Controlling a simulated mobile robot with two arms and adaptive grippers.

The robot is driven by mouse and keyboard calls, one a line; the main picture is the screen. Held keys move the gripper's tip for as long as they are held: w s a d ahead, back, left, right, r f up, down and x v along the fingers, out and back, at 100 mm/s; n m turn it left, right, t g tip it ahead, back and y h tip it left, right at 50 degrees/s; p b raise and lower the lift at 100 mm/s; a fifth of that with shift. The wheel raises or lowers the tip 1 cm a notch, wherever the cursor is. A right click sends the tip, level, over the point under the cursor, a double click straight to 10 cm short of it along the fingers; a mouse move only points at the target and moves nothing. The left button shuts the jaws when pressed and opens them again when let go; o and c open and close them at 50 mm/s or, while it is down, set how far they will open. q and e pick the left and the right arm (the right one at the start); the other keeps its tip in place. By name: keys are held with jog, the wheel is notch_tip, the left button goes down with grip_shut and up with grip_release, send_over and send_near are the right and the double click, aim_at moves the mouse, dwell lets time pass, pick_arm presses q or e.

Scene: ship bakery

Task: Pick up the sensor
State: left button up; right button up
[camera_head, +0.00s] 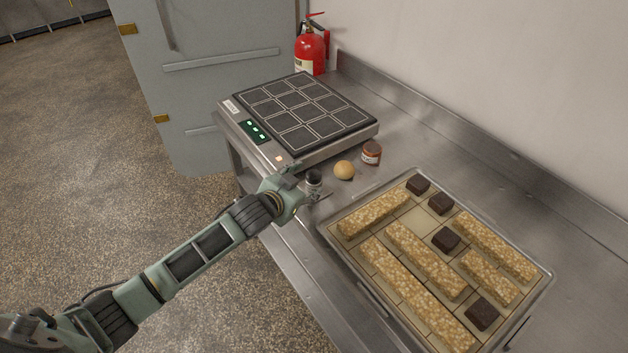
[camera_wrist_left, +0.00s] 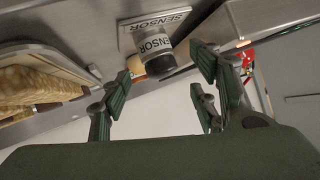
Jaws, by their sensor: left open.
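The sensor (camera_head: 314,182) is a small dark and pale cylinder standing on the steel counter near its front edge. In the left wrist view the sensor (camera_wrist_left: 154,47) shows a white label reading "SENSOR", with a flat plate (camera_wrist_left: 140,27) marked "SENSOR" beside it. My left gripper (camera_head: 297,187) is just left of the sensor in the head view. In the left wrist view its fingers (camera_wrist_left: 160,85) are spread apart, with the sensor ahead of the gap and nothing between them. My right gripper is not in view.
A round tan ball (camera_head: 344,170) and a small brown jar (camera_head: 371,152) stand close behind the sensor. A scale-like device (camera_head: 366,133) with a gridded top is behind. A tray (camera_head: 333,240) of bars and dark cubes lies right. A wall (camera_head: 480,70) bounds the counter.

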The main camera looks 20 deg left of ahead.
aim_at(311, 182)
pick_arm(q)
jog(key=shift+d+p+x, duration=0.2)
jog(key=shift+p+x, duration=0.35)
jog(key=shift+x, duration=2)
jog(key=shift+s+f, duration=0.15)
jog(key=shift+s, duration=0.05)
jog(key=c, duration=1.4)
